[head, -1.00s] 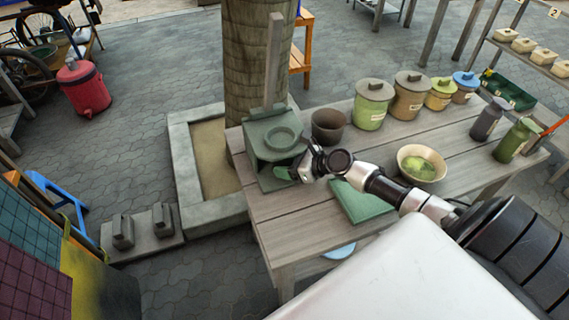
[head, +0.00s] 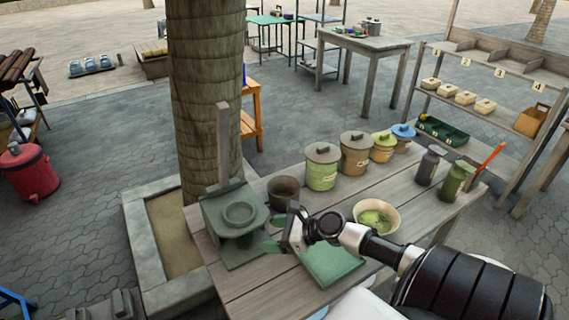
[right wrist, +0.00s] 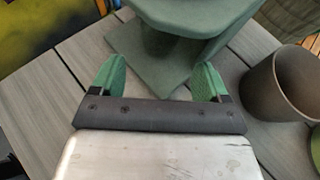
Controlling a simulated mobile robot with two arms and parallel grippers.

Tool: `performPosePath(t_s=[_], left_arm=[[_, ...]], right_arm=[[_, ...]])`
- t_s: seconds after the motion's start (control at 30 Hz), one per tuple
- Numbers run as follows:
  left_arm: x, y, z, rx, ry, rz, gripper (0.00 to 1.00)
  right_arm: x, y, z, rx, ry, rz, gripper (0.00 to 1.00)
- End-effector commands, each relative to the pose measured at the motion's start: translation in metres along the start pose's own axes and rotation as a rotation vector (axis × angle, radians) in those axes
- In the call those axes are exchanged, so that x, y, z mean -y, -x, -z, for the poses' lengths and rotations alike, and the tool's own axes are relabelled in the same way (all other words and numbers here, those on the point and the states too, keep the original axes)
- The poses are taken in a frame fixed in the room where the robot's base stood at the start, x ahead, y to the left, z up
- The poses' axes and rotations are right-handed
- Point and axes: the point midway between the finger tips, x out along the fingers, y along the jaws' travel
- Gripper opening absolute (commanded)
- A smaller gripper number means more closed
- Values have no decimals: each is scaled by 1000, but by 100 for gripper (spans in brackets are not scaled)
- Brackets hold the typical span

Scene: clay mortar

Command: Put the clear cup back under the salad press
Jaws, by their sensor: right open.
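The grey-green salad press (head: 240,213), with a round ring on top and an upright lever, stands at the table's left end. Its body and flat base plate (right wrist: 125,45) show at the top of the right wrist view. A rounded, greenish shape (right wrist: 163,42) stands under the press body; I cannot tell whether it is the clear cup or part of the press. My right gripper (head: 277,233) is just right of the press. Its green fingers (right wrist: 157,78) are spread, empty, and point at the press base. My left gripper is not in view.
A brown pot (head: 284,192) stands close right of the press and also shows in the right wrist view (right wrist: 283,85). A green board (head: 330,262) lies below my right arm. A bowl (head: 376,216), lidded canisters (head: 322,168) and bottles (head: 428,167) stand farther right.

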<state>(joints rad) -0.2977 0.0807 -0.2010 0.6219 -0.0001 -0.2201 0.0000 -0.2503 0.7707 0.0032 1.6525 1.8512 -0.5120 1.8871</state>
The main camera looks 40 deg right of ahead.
Motion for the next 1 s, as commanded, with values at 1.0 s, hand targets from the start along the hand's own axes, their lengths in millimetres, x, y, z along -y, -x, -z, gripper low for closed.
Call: performPosePath(t_s=[1.0], left_arm=[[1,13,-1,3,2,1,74]], right_arm=[[0,34,0,1,1,0,76]])
